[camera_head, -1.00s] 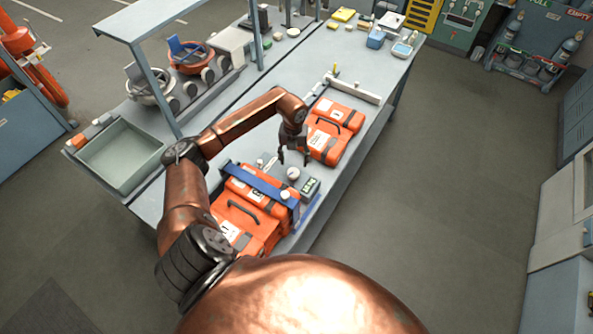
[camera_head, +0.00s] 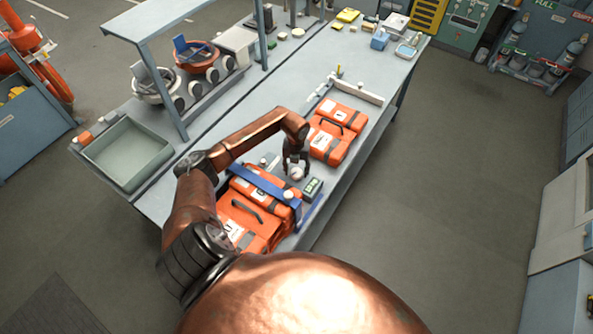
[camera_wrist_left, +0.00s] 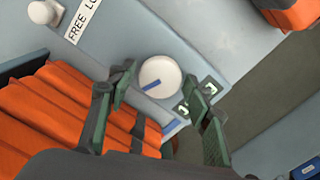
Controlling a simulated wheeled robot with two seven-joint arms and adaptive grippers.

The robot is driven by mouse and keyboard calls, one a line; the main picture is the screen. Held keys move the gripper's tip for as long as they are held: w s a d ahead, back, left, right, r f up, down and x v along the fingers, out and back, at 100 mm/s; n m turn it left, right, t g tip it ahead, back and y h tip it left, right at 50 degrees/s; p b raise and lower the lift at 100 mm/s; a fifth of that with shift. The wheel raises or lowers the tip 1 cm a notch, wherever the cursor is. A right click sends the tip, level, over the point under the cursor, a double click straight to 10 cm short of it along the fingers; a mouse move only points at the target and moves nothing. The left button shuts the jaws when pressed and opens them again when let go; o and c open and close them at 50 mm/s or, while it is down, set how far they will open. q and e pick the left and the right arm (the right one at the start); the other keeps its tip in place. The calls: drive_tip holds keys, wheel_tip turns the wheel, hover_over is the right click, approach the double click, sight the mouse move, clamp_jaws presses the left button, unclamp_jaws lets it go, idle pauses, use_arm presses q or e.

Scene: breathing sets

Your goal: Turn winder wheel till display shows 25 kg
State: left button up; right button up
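The winder wheel (camera_head: 297,173) is a small white disc on a grey-blue unit beside the strapped orange cases. In the left wrist view the wheel (camera_wrist_left: 159,77) bears a short blue mark pointing to its lower left. My left gripper (camera_head: 295,164) is at the wheel. In the wrist view its open fingers (camera_wrist_left: 160,86) stand on either side of the wheel, with gaps visible. The dark display (camera_head: 313,186) sits just right of the wheel. Its light digits are too small to read, and a finger partly covers it in the wrist view. My right gripper is not in view.
A blue bar (camera_head: 262,184) crosses the near orange case (camera_head: 239,222). Another orange case (camera_head: 338,130) lies beyond the wheel. A white knob (camera_wrist_left: 42,12) and a label starting "FREE" (camera_wrist_left: 80,22) are near the wheel. The bench centre is clear.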

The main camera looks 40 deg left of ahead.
use_arm(q)
drive_tip(key=c, duration=0.8)
drive_tip(key=shift+c, duration=0.2)
drive_tip(key=m+b, duration=0.2)
drive_tip(key=b, duration=0.1)
drive_tip(key=shift+f+m, duration=0.15)
drive_tip(key=shift+m, duration=0.25)
drive_tip(key=m+b, duration=0.2)
drive_tip(key=shift+m, duration=0.3)
drive_tip(key=m+b, duration=0.3)
drive_tip(key=shift+m+b, duration=1.05)
drive_tip(key=shift+m, duration=0.55)
drive_tip(key=shift+r, duration=0.2)
